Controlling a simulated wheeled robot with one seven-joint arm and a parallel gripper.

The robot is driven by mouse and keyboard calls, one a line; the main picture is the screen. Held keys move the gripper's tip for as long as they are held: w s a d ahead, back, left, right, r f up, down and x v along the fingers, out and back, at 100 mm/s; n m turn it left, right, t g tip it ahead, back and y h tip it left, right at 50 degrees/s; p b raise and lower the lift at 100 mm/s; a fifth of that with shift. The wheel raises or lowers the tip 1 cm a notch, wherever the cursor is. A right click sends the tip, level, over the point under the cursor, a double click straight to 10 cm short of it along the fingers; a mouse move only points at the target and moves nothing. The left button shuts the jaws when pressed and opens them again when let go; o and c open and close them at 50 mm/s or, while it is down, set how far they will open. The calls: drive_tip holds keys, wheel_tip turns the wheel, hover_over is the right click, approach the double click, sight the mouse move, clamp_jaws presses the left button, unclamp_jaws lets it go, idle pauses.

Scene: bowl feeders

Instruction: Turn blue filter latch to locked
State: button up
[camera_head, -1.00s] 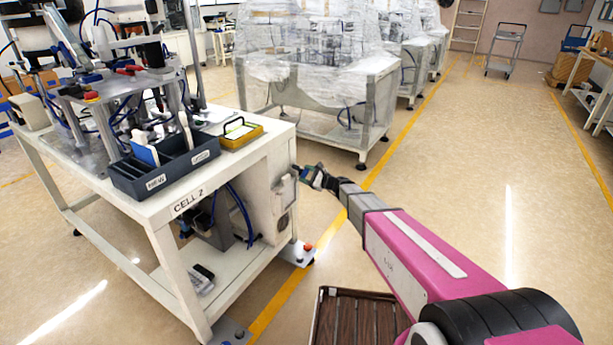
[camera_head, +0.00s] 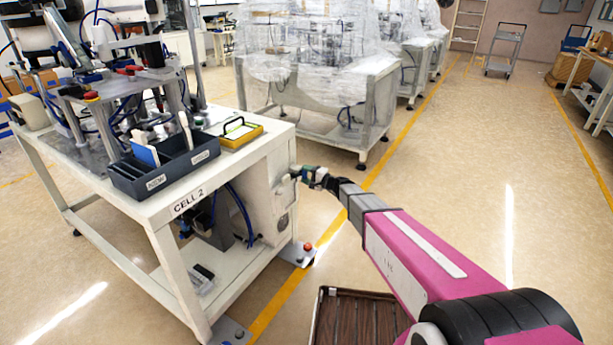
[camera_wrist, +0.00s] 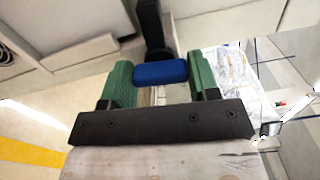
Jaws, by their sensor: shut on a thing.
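The blue latch handle (camera_wrist: 160,73) sits crosswise between the green fingers of my gripper (camera_wrist: 160,78) in the wrist view. Both fingers touch its ends. A black bar (camera_wrist: 150,24) runs from the handle toward the pale housing. In the head view my gripper (camera_head: 298,171) is at the right end of the Cell 2 bench, at the pale filter housing (camera_head: 283,205). The latch is too small and covered to make out there, and its lock position cannot be read.
The white Cell 2 bench (camera_head: 150,212) carries a dark divided bin (camera_head: 165,177) and a yellow tray (camera_head: 240,137). A slatted brown crate (camera_head: 355,322) is on the floor below my arm. Wrapped machines (camera_head: 315,85) stand behind. The floor to the right is open.

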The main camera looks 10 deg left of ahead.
drive_tip(key=shift+n, duration=0.6)
drive_tip(key=o, duration=0.9)
drive_tip(key=v, duration=1.1)
drive_tip(key=shift+f, duration=0.1)
drive_tip(key=shift+a, duration=0.1)
drive_tip(key=shift+s, duration=0.1)
